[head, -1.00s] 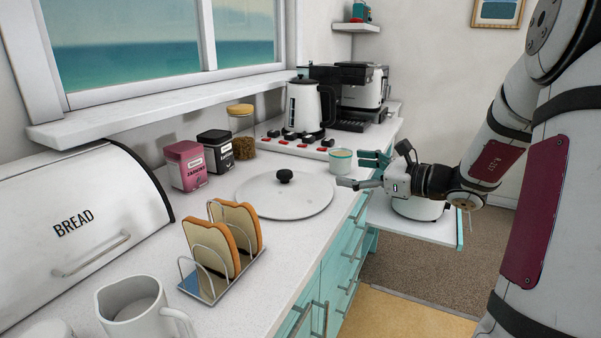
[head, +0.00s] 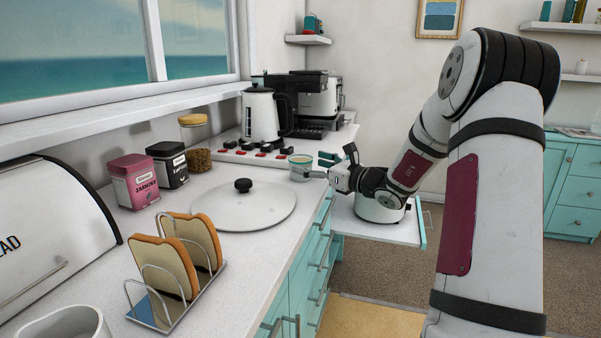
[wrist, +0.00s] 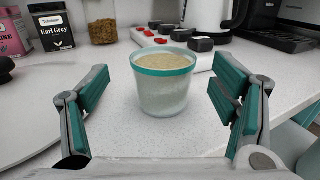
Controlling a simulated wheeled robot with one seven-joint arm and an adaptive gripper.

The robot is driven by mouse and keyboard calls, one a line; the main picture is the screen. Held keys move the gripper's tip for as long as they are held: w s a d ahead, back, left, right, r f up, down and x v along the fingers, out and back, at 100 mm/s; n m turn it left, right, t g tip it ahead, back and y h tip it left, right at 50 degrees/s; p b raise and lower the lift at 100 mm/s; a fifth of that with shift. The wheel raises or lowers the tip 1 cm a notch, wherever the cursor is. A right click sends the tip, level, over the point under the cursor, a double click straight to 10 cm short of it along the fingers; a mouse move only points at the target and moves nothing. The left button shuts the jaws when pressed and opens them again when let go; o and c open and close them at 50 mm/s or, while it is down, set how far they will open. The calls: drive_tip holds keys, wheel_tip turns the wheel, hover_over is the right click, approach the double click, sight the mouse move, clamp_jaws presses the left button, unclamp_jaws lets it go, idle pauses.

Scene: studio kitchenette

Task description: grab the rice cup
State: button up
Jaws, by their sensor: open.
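The rice cup (wrist: 163,94) is a small frosted cup with a teal rim, filled with pale grains. It stands upright on the white counter, near the front edge; it also shows in the head view (head: 300,172). My gripper (wrist: 168,92) is open, with teal-padded fingers to the left and right of the cup in the wrist view. Gaps show between the cup and both fingers, and nothing is held. In the head view my gripper (head: 322,167) reaches in from the right, at the cup's height.
A round white lid (head: 243,205) lies on the counter in front of the cup. A toast rack (head: 180,300) and tea tins (head: 134,181) stand left. A pull-out shelf (head: 385,231) holds a white appliance.

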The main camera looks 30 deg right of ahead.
sight(301, 158)
drive_tip(key=x, duration=0.4)
drive_tip(key=shift+w+d+r+b, duration=0.15)
drive_tip(key=shift+w+r+b, duration=0.1)
drive_tip(key=shift+w+b, duration=0.15)
drive_tip(key=shift+s, duration=0.1)
drive_tip(key=c, duration=1.4)
